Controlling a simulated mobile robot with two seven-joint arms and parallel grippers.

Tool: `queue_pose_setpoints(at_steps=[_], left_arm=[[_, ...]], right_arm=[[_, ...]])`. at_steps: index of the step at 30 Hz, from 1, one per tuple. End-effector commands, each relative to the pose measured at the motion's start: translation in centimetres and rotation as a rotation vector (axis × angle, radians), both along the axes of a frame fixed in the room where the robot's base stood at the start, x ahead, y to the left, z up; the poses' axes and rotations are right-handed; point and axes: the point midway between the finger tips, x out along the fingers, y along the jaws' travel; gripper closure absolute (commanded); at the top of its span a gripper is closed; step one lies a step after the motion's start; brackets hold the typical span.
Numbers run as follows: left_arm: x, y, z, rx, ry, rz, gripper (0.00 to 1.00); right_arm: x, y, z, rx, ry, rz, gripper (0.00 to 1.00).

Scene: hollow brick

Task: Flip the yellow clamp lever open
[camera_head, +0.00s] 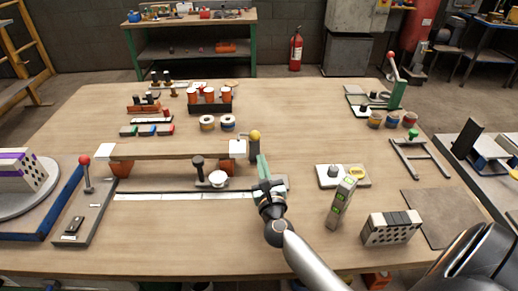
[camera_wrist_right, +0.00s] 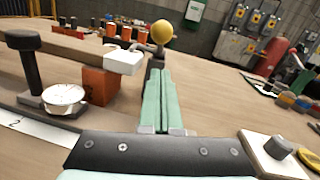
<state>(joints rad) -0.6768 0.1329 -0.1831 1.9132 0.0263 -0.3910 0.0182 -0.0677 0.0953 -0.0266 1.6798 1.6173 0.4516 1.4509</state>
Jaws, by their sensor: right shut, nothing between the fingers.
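The yellow ball knob (camera_head: 255,135) of the clamp lever stands at the right end of the long wooden bar. In the right wrist view the knob (camera_wrist_right: 162,32) sits on a short dark stem, just beyond my fingertips. My right gripper (camera_head: 262,158) has pale green fingers pressed together with nothing between them. Its fingertips (camera_wrist_right: 158,72) are close to the lever's stem; I cannot tell whether they touch it. The lever's lower part is hidden behind the fingers. My left gripper is not in view.
A white block (camera_head: 237,147) on the bar's end is left of the lever. A dial gauge (camera_wrist_right: 65,96) with a black-knobbed post stands nearer. A red-knobbed lever (camera_head: 85,160) is at the left. A small block with a round knob (camera_head: 333,171) lies right; bare tabletop (camera_head: 310,120) lies behind.

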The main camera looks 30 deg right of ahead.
Motion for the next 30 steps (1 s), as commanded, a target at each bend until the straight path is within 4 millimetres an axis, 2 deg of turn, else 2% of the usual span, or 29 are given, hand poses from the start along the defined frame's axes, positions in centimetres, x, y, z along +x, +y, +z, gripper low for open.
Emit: queue_pose_setpoints(at_steps=[1,6,22,30], left_arm=[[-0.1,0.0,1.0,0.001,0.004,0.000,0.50],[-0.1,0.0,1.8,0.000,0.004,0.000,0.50],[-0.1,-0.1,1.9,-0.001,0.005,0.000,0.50],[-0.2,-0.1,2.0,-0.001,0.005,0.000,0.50]], right_arm=[[0.6,-0.1,1.5,-0.001,-0.004,0.001,1.00],[1.7,-0.4,2.5,-0.001,-0.002,0.001,1.00],[2.2,-0.5,2.7,0.001,-0.001,0.001,1.00],[3.4,-0.4,3.3,0.001,-0.001,0.002,1.00]])
